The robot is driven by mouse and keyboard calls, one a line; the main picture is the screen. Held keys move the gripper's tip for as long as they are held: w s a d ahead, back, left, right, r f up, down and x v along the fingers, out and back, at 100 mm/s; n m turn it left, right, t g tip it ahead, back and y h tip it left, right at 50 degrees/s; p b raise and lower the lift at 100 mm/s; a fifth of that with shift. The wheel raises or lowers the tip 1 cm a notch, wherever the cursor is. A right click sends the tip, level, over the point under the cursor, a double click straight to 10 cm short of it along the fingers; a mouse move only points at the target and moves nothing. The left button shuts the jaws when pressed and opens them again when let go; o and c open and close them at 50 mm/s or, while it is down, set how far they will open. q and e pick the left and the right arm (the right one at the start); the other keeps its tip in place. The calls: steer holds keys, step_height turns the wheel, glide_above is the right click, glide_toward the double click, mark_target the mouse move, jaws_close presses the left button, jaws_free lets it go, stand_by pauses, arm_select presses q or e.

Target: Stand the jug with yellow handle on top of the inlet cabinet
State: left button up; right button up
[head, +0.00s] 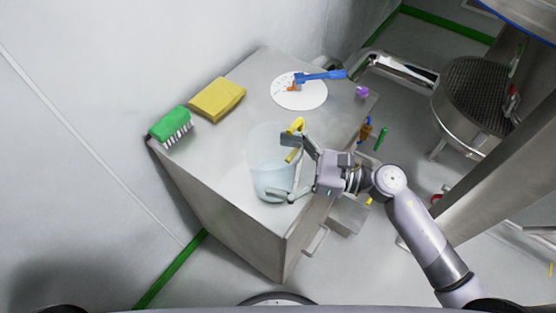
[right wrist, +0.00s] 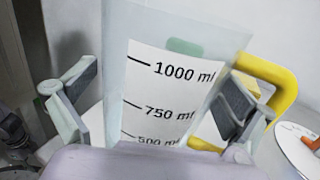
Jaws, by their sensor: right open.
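The clear, pale blue jug (head: 262,160) stands upright on the grey top of the inlet cabinet (head: 222,148), near its front edge. Its yellow handle (head: 296,125) is at the back right, partly hidden by my gripper. My right gripper (head: 281,168) is open, with one finger on each side of the jug. In the right wrist view the jug (right wrist: 165,35) fills the middle between the spread fingers, with its ml scale facing the camera. The handle (right wrist: 284,85) is behind the right finger there. Whether a finger touches the jug I cannot tell. My left gripper is out of view.
On the same top are a green brush (head: 170,124), a yellow sponge (head: 217,99), a white disc (head: 299,93) with a blue-handled tool (head: 322,75) on it, and a small purple item (head: 362,92). A metal vessel (head: 480,105) stands at the right. The top's left front is clear.

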steer(key=shift+r, duration=0.15)
steer(key=shift+d, duration=0.15)
steer(key=b+v, duration=0.3)
steer(key=v, duration=0.8)
steer(key=shift+d, duration=0.35)
steer(key=shift+s, duration=0.1)
stand_by(0.5)
